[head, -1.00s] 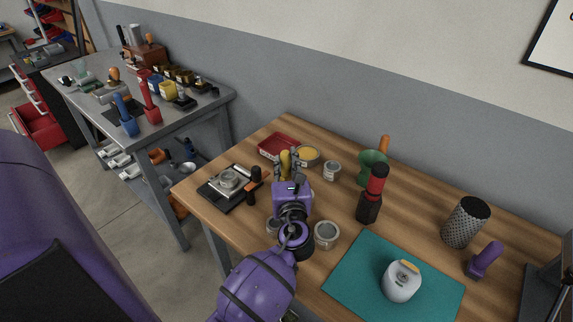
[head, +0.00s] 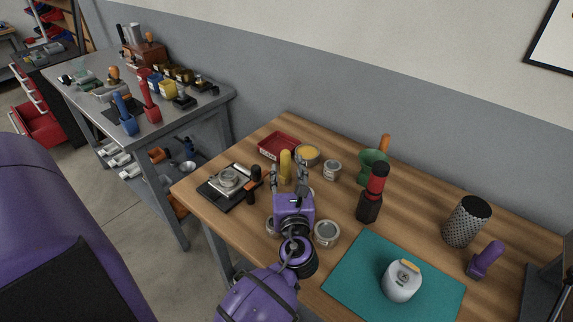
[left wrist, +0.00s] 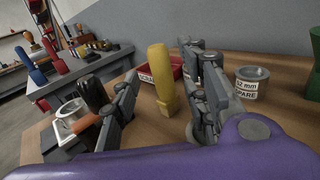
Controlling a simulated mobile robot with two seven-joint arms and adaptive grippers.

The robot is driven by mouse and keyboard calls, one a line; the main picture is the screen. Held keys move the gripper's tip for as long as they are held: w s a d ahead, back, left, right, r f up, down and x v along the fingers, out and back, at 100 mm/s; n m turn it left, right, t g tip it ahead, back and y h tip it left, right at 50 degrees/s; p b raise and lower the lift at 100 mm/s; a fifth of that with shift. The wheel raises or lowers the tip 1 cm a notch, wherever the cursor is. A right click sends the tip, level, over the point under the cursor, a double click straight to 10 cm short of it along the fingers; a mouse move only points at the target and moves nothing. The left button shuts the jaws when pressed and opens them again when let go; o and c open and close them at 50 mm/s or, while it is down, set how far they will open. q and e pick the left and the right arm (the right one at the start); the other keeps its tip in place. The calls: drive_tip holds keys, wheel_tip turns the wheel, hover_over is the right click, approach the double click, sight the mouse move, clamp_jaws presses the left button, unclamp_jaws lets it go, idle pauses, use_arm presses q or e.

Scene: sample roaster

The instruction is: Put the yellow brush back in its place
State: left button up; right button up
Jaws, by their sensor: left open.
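The yellow brush (head: 285,166) stands upright on the wooden table, in front of the red tray. It also shows in the left wrist view (left wrist: 160,75), between my left gripper's spread fingers and apart from both. My left gripper (head: 289,174) is open and empty, reaching toward the brush from the near side; its fingers (left wrist: 164,75) frame the brush in the left wrist view. The brush's base is partly hidden by the gripper in the head view. My right gripper is not in view.
The red tray (head: 278,150), yellow-filled tin (head: 307,154) and small tin (head: 332,170) stand close behind. A black scale (head: 215,192) is left; a red-black grinder (head: 370,195) and teal mat (head: 350,270) are right. Blue (head: 124,115) and red (head: 150,103) brushes stand on the grey bench (head: 205,112).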

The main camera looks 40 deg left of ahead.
use_arm(q)
drive_tip(key=v, duration=0.8)
drive_tip(key=shift+b, duration=0.35)
